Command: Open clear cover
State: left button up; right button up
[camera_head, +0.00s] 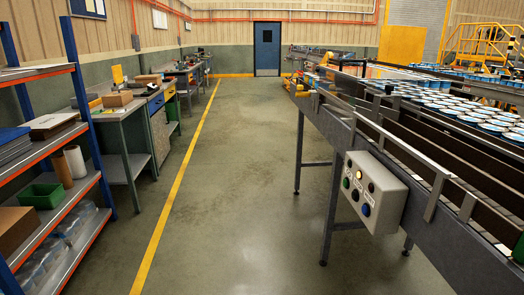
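I cannot make out a clear cover for certain in the head view. A grey control box (374,192) with several coloured buttons and lights is fixed to the near side of the conveyor (440,215) on the right. No cover can be told apart on its face. Neither of my grippers is in view.
A blue-and-orange shelf rack (85,120) stands at the left, with a green bin (42,196) on it. Workbenches (125,118) line the left wall. Many cans (470,118) sit on the conveyor. The aisle floor (235,180) is clear up to a blue door (267,48).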

aim_at(335, 84)
jog(key=i, duration=1.65)
jog(key=i+z, duration=0.25)
jog(key=i, duration=0.2)
jog(key=i+j+z, duration=0.1)
jog(key=i+z, duration=0.2)
jog(key=i, duration=0.15)
jog(key=i+j+z, duration=0.25)
jog(key=i, duration=0.15)
